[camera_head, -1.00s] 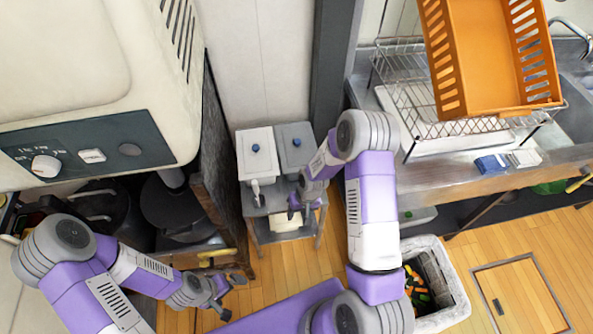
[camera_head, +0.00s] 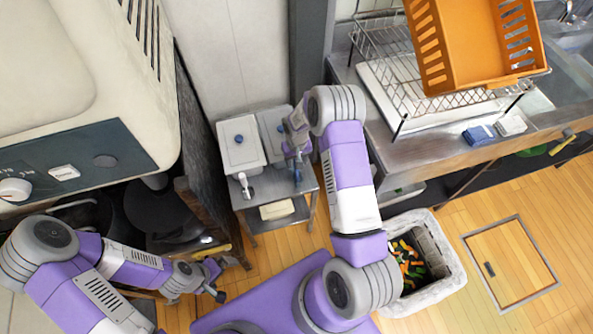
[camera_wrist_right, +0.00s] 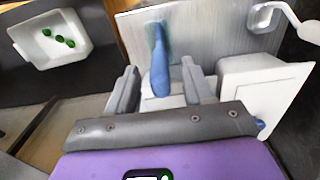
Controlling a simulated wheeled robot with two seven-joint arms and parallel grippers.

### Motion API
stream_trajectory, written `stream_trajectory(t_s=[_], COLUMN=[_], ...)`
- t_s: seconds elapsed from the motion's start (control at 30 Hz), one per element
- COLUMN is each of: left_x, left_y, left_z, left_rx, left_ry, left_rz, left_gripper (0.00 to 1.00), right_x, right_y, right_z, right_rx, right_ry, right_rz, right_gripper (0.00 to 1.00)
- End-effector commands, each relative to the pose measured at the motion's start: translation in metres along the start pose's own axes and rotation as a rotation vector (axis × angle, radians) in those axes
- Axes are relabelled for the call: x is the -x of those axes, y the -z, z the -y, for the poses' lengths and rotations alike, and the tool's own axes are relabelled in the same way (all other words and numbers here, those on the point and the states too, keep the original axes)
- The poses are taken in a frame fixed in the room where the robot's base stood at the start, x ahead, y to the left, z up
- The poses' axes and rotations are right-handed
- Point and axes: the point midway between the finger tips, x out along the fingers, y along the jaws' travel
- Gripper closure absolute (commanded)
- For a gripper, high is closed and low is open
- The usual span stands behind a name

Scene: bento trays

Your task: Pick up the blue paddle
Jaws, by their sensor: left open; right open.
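The blue paddle (camera_wrist_right: 160,65) shows in the right wrist view, its handle pointing toward me between my right gripper's two fingers (camera_wrist_right: 160,72). The fingers are open on either side of it, and I cannot tell if they touch it. In the head view a small blue piece of the paddle (camera_head: 298,176) shows at the cart's right side, below my right gripper (camera_head: 297,160), whose fingers are mostly hidden there. My left gripper (camera_head: 215,284) is open and empty at the lower left, away from the paddle.
A small metal cart (camera_head: 275,188) carries a white lidded box (camera_head: 240,143) and a grey one (camera_head: 273,125) with a white ladle (camera_head: 245,187) in front. A grey bin (camera_head: 440,265) stands right. A dish rack (camera_head: 385,40) and orange basket (camera_head: 470,75) are at upper right.

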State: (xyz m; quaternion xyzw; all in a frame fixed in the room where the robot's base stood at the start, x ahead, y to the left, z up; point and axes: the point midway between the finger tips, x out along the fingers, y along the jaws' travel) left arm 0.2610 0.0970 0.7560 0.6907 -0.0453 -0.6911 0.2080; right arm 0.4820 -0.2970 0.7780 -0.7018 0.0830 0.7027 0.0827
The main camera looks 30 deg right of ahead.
Motion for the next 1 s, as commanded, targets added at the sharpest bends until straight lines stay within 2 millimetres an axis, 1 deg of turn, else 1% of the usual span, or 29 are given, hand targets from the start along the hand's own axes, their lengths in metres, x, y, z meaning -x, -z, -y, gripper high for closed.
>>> stream_trajectory(t_s=[0.2,0.53,0.87,0.97,1.0], left_x=[0.0,0.0,0.0,0.001,0.001], left_y=[0.0,0.0,0.0,0.0,0.0], left_z=[0.0,0.0,0.0,0.0,-0.001], left_rx=[0.0,0.0,0.0,0.0,0.0], left_ry=[0.0,0.0,0.0,0.0,0.0], left_rz=[0.0,0.0,0.0,0.0,0.0], left_gripper=[0.0,0.0,0.0,0.0,0.0], right_x=[0.0,0.0,0.0,0.005,0.01], right_y=[0.0,0.0,0.0,0.001,0.001], right_z=[0.0,0.0,0.0,0.0,0.0], right_rx=[-0.001,-0.001,-0.001,-0.001,-0.001], right_ry=[0.001,0.001,0.001,0.001,0.001], right_rz=[-0.001,-0.001,-0.001,-0.003,-0.004], right_gripper=[0.49,0.99,1.0,1.0,1.0])
